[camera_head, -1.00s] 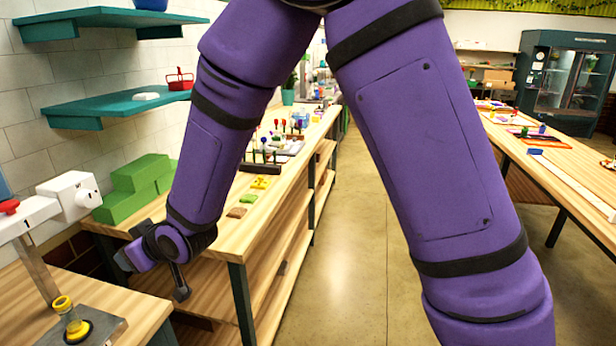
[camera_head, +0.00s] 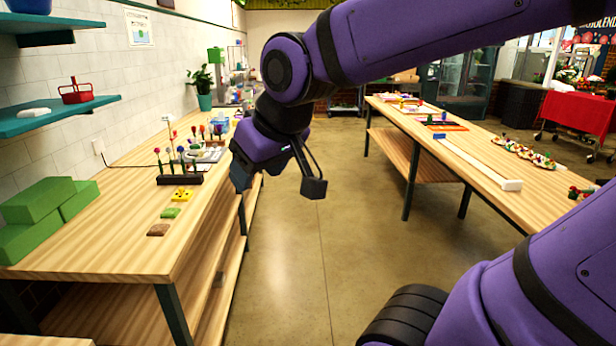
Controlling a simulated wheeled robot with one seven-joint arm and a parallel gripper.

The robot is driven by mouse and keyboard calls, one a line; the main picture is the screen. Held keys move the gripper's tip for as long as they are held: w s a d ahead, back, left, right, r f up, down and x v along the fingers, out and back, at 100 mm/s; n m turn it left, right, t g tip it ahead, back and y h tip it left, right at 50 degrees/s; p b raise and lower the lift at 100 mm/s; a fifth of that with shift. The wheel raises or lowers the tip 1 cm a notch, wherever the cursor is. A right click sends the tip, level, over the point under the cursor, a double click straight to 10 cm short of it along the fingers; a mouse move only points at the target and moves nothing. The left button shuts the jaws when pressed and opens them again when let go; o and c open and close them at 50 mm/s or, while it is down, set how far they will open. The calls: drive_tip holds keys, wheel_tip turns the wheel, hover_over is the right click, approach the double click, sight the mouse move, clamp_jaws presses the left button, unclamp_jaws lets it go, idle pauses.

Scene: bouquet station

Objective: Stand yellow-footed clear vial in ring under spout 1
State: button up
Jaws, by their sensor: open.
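My gripper (camera_head: 278,186) is open and empty, in the air over the aisle, just right of the left table's edge. The yellow-footed clear vial, its ring and spout 1 are not in the head camera view now. The corner where they stood in the earlier frame is out of the picture.
The left wooden table (camera_head: 128,240) bears green blocks (camera_head: 38,203), a dark rack with flowers (camera_head: 180,179), and yellow, green and brown pieces. Teal shelves (camera_head: 50,118) hang on the wall. A second table (camera_head: 480,172) stands right. The floor (camera_head: 310,270) between is clear.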

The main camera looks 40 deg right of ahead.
drive_tip(key=s+d+m+g, duration=0.1)
drive_tip(key=s+d, duration=0.2)
drive_tip(key=s, duration=0.5)
drive_tip(key=shift+h, duration=0.3)
drive_tip(key=shift+d+r, duration=0.1)
idle(0.6)
